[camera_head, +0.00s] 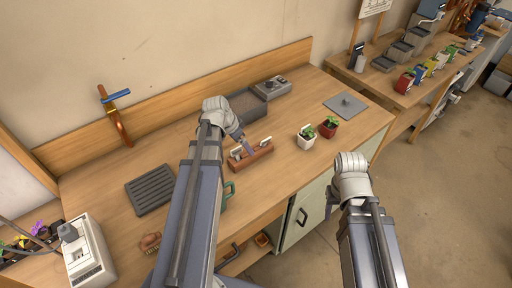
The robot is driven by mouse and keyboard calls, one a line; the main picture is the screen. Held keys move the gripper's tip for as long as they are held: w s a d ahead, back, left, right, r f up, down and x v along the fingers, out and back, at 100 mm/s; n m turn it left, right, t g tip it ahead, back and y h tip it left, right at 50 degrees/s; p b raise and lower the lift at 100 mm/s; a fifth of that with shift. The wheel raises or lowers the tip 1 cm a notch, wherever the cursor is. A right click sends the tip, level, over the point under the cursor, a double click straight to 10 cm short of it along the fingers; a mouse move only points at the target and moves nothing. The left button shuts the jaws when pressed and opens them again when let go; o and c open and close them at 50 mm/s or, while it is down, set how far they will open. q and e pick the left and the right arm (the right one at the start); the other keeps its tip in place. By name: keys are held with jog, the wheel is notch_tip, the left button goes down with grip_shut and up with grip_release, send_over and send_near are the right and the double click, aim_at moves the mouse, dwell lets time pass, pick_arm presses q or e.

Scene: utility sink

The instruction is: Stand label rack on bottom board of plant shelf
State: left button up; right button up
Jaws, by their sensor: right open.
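The label rack appears to be a small reddish-brown wooden block (250,158) with white labels standing in it, in the middle of the workbench. My left arm reaches across the bench, and its gripper (244,143) is at the rack's upper side. Its fingers are small and partly hidden, so I cannot tell whether they grip the rack. My right gripper (351,163) is beyond the bench's right front edge, open and apart from the rack; its fingers are mostly hidden by the wrist. I cannot clearly identify the plant shelf or its bottom board.
The workbench (290,185) holds a white pot (305,143) and a red pot (328,131) with seedlings, a grey plate (345,105), a dark tray (245,105), a ribbed grey mat (151,189) and a white device (88,254). A second table stands at the right.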

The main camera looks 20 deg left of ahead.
pick_arm(q)
jog(key=shift+d+f+b, duration=0.15)
jog(key=shift+f+b, duration=0.25)
jog(key=shift+b, duration=0.1)
jog(key=shift+b+x, duration=0.8)
jog(key=shift+x, duration=0.2)
jog(key=shift+w+r, duration=0.1)
jog(key=shift+r, duration=0.05)
jog(key=b+x, duration=0.4)
jog(key=x, duration=0.1)
jog(key=shift+d+b, duration=0.2)
jog(key=shift+b, duration=0.15)
jog(key=shift+c, duration=0.2)
grip_shut()
